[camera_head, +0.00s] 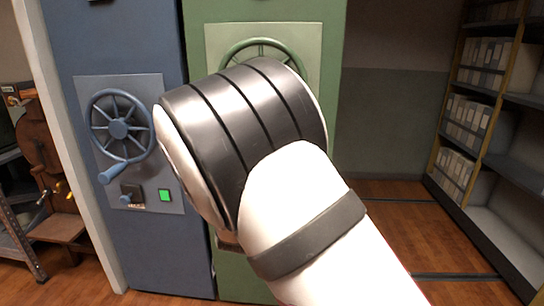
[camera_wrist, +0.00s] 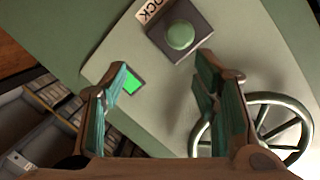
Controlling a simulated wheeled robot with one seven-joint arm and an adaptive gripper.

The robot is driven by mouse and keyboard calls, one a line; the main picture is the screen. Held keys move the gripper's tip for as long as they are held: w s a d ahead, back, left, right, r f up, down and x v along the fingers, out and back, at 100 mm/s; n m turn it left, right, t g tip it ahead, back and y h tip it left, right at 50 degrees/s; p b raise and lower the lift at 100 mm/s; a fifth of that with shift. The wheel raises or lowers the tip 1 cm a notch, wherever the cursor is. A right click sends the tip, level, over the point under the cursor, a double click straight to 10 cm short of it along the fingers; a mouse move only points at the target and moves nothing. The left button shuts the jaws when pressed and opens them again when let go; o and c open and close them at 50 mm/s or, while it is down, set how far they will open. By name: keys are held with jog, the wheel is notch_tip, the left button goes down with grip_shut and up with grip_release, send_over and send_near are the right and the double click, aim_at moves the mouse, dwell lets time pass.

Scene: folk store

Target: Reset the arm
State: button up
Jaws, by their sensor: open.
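My gripper (camera_wrist: 160,92) shows in the wrist view with its two teal-padded fingers spread apart and nothing between them. It points at the green cabinet's pale panel (camera_wrist: 140,60). A round green knob (camera_wrist: 181,35) on a dark square base with a label ending in "OCK" lies beyond the fingertips, above the right finger. A lit green square (camera_wrist: 132,84) shows between the fingers, close to the left one. In the head view my white and black arm covers much of the green cabinet (camera_head: 197,30), and my gripper is hidden behind it.
A spoked handwheel (camera_wrist: 270,125) is close to the right finger in the wrist view. A blue cabinet (camera_head: 150,250) with a blue handwheel (camera_head: 118,128) stands at left. Shelves of files (camera_head: 470,120) stand at right. Wooden floor (camera_head: 400,215) is open between the cabinets and shelves.

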jog(key=s+d+r+n+g+y, duration=0.2)
jog(key=s+d+r+g, duration=0.25)
jog(key=s+d, duration=0.35)
jog(key=s+d+r+n+g+y, duration=0.1)
jog(key=s+d+r+n+g, duration=0.35)
jog(key=s, duration=0.55)
jog(key=s+d+n+g+h, duration=0.15)
jog(key=s+d, duration=0.35)
jog(key=s, duration=0.7)
jog(key=s+d+g, duration=0.3)
jog(key=s+d, duration=0.2)
jog(key=s, duration=0.6)
jog(key=s+d+n+g+h, duration=0.15)
jog(key=s+d, duration=0.45)
jog(key=s, duration=0.6)
notch_tip(320, 180, up, 26)
jog(key=t+p, duration=0.3)
jog(key=p, duration=2.1)
jog(key=shift+w, duration=0.45)
